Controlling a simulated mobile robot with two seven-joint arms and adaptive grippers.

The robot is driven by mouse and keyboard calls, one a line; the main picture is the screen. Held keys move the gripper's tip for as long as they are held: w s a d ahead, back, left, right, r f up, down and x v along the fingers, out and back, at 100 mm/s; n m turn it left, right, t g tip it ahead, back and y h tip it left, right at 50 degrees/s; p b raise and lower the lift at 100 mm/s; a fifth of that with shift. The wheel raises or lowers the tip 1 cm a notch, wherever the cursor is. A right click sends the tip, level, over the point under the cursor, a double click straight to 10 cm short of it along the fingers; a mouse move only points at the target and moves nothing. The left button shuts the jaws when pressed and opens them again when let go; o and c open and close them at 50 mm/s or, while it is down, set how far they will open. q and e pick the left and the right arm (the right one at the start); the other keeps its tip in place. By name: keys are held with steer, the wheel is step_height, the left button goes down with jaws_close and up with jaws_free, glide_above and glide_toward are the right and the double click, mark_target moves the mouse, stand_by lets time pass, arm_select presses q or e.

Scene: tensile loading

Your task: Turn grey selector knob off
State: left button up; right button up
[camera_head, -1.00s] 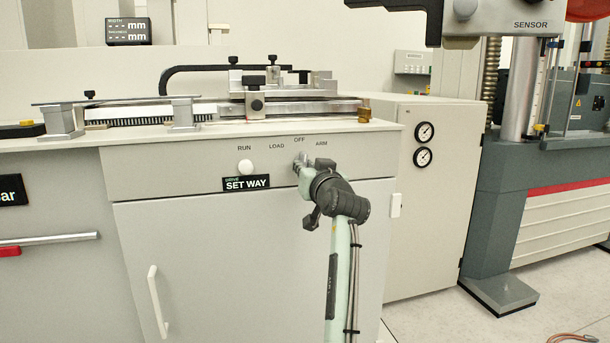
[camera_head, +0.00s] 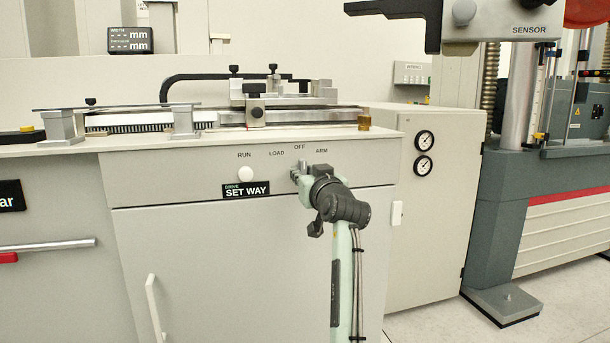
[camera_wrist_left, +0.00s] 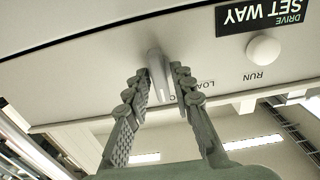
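The selector knob (camera_wrist_left: 157,72) is a small grey bar-shaped knob on the front panel. In the left wrist view, which is upside down, it stands between the two fingertips of my left gripper (camera_wrist_left: 159,80), with narrow gaps beside it. The gripper looks open around it; light contact cannot be ruled out. In the head view my left gripper (camera_head: 299,173) is at the panel below the OFF label (camera_head: 299,147) and hides most of the knob. The knob's bar runs roughly up and down in the wrist view; its exact setting is hard to read. My right gripper is out of view.
A white round button (camera_head: 246,174) sits left of the knob above the SET WAY plate (camera_head: 246,190). LOAD and ARM labels flank OFF. The benchtop rig (camera_head: 255,108) is above. A cabinet with two gauges (camera_head: 424,141) stands right.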

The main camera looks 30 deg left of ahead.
arm_select(q)
steer(key=shift+o, duration=0.4)
steer(key=v, duration=1.2)
